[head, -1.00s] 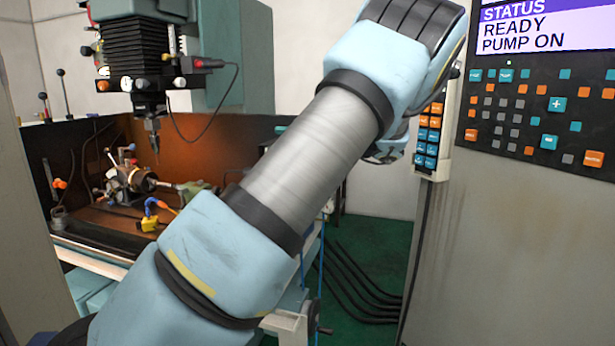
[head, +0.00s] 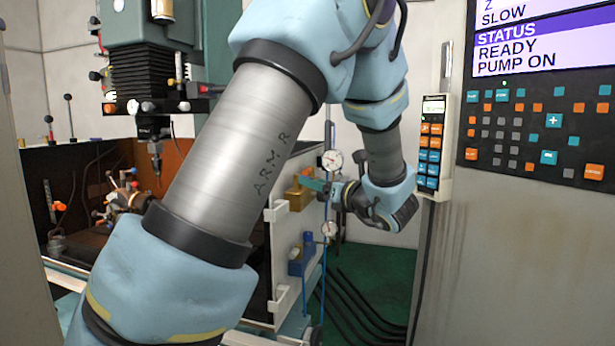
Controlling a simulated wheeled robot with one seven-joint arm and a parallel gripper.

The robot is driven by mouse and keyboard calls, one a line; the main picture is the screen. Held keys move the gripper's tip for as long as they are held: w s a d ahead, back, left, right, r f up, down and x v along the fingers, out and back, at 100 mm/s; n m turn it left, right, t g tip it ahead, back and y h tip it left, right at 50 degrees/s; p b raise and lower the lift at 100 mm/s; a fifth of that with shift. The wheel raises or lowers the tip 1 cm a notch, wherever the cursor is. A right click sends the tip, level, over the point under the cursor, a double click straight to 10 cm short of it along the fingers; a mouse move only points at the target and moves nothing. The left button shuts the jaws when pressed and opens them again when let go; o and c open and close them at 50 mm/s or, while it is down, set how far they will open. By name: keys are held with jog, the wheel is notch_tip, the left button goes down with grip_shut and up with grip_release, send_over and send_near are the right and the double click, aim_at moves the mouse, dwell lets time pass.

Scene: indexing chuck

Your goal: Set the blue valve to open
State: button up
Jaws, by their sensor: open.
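The blue valve (head: 298,262) is a blue block with a small upright top, low on the pale side panel right of the machine enclosure. Its handle position cannot be made out at this size. My gripper (head: 332,192) hangs at the end of my bent arm, up and to the right of the blue valve and apart from it in the picture. It points left, open, with nothing seen between its fingers. A yellow-brown valve (head: 298,194) sits above the blue one, close to my fingertips. A teal piece shows between it and my gripper; whether they touch cannot be told.
Two round gauges, an upper one (head: 332,160) and a lower one (head: 329,230), stand beside the valves with blue hoses. White brackets (head: 278,300) jut from the panel. A control cabinet (head: 530,220) with a pendant (head: 433,150) stands right. Black cables cross the green floor.

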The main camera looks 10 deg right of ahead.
jog(key=shift+p+x, duration=0.4)
jog(key=shift+x, duration=1.45)
grip_shut()
